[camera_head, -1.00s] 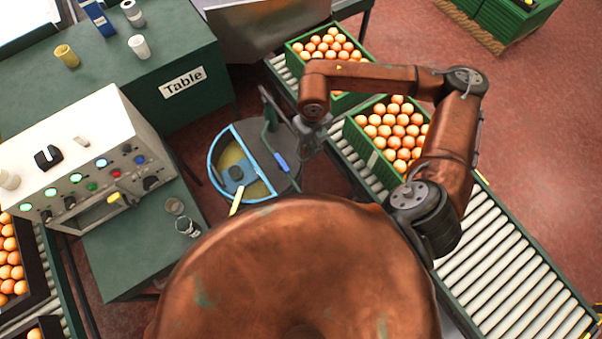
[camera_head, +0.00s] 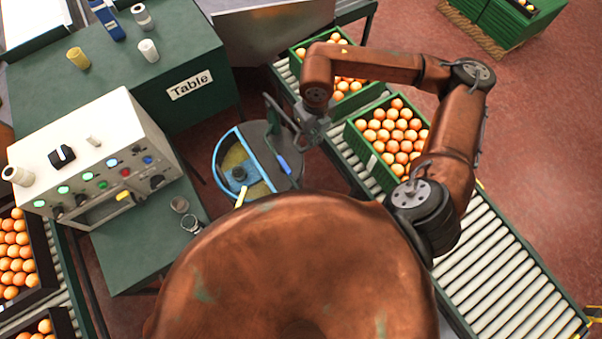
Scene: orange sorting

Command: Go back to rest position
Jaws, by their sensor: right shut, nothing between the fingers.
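My right gripper (camera_head: 312,133) hangs at the end of my bent right arm, between the round blue-rimmed bin and the conveyor. It is shut and holds nothing. The green crate of oranges (camera_head: 371,165) on the conveyor is just right of it, apart from the gripper as far as I can tell. A second green crate of oranges (camera_head: 373,91) stands behind, partly hidden by my right arm. My left gripper is not in view.
The roller conveyor (camera_head: 495,265) runs down to the lower right. The blue-rimmed bin (camera_head: 219,160) is left of the gripper. A control box (camera_head: 100,150) and green table (camera_head: 190,45) stand at left. More oranges (camera_head: 15,250) are at far left. Red floor is free at right.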

